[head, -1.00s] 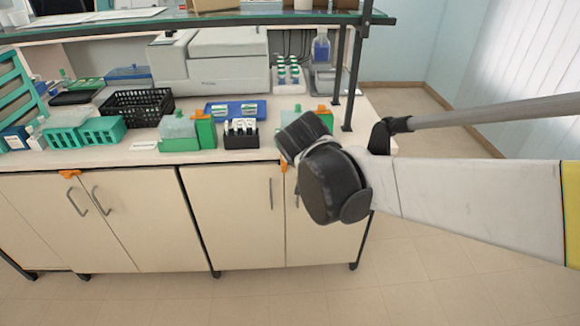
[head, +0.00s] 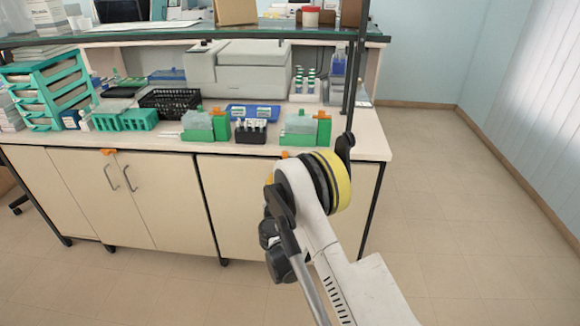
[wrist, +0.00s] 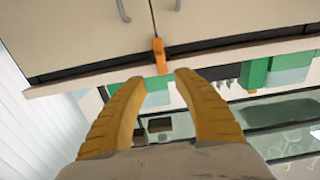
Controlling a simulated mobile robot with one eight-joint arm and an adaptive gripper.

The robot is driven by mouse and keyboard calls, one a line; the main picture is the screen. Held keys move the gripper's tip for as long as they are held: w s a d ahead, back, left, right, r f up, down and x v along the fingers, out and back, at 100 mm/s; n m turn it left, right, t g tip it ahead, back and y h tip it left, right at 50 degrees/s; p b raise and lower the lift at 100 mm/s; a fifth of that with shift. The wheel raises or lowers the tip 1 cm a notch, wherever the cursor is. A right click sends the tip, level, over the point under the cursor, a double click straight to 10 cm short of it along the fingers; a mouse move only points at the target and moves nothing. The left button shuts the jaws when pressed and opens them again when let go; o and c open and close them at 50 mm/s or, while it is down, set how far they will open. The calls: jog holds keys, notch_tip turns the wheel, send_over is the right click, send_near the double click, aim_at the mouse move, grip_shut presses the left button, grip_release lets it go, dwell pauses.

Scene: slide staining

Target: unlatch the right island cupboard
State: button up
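The right island cupboard (head: 235,205) has two cream doors under the counter, partly hidden by my arm in the head view. Its orange latch (wrist: 160,56) shows in the wrist view at the seam between the doors, by the counter edge. In the head view only a bit of the orange latch (head: 285,154) shows above my arm. My gripper (wrist: 160,79) is open, its two yellow fingers apart and empty. The fingertips lie just short of the latch in the picture, one to each side; contact is not visible. In the head view my gripper is mostly hidden behind the arm.
The left cupboard (head: 65,195) has its own orange latch (head: 108,152) and two handles. The counter (head: 170,146) above holds green boxes (head: 300,128), a black rack (head: 251,131) and a black basket (head: 168,103). The floor (head: 450,220) at right is clear.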

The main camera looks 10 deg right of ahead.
jog(key=b+x, duration=0.1)
jog(key=x, duration=0.2)
jog(key=b+x, duration=0.1)
jog(key=x, duration=0.3)
jog(key=b+x, duration=0.1)
jog(key=x, duration=0.2)
jog(key=shift+w+f, duration=0.3)
jog(key=shift+w, duration=0.05)
grip_shut()
